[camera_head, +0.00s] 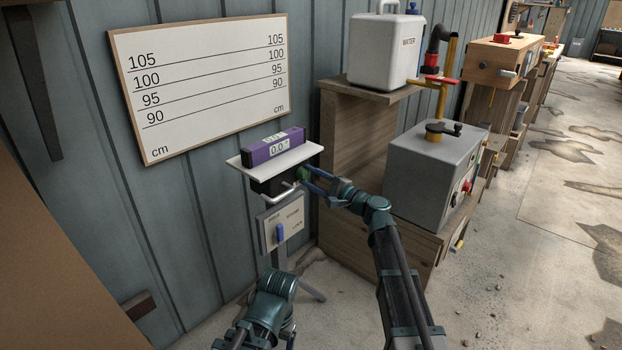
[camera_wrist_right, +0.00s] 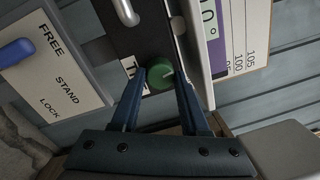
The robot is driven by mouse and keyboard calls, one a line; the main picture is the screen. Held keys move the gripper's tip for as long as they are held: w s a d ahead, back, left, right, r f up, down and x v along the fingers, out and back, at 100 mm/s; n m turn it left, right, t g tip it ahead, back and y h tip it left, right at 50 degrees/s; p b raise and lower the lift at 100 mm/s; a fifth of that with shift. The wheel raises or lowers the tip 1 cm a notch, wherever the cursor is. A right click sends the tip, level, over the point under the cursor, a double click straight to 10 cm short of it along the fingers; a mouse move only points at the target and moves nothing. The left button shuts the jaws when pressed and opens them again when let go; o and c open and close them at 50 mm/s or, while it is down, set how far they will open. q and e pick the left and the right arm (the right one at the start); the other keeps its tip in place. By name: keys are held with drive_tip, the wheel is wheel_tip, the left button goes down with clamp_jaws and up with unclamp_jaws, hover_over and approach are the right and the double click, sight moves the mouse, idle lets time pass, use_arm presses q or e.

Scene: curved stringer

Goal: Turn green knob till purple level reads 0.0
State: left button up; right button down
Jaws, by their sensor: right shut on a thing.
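The purple level (camera_head: 272,148) lies on a white plate (camera_head: 247,160), and its display reads 0.0 in the head view. Part of its display, ending in 0°, shows at the upper right in the wrist view (camera_wrist_right: 209,18). The green knob (camera_wrist_right: 160,75) sits on the dark head under the plate, and a bit of it shows in the head view (camera_head: 304,174). My right gripper (camera_wrist_right: 161,79) is shut on the knob, with one blue finger on each side of it. My left arm shows at the bottom of the head view, but its gripper fingers are not visible.
A FREE/STAND/LOCK panel (camera_head: 291,222) with a blue lever (camera_head: 280,232) is below the plate, near a metal crank handle (camera_head: 283,195). A wooden shelf (camera_head: 345,120) with a water can (camera_head: 385,50) and a grey box (camera_head: 425,180) stand right. A scale board (camera_head: 200,85) hangs behind.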

drive_tip(key=shift+m, duration=0.5)
drive_tip(key=shift+c, duration=2)
unclamp_jaws()
drive_tip(key=b+v, duration=0.1)
drive_tip(key=v, duration=1.2)
drive_tip(key=shift+s+d, duration=0.25)
drive_tip(key=shift+s, duration=0.1)
drive_tip(key=shift+f, duration=0.15)
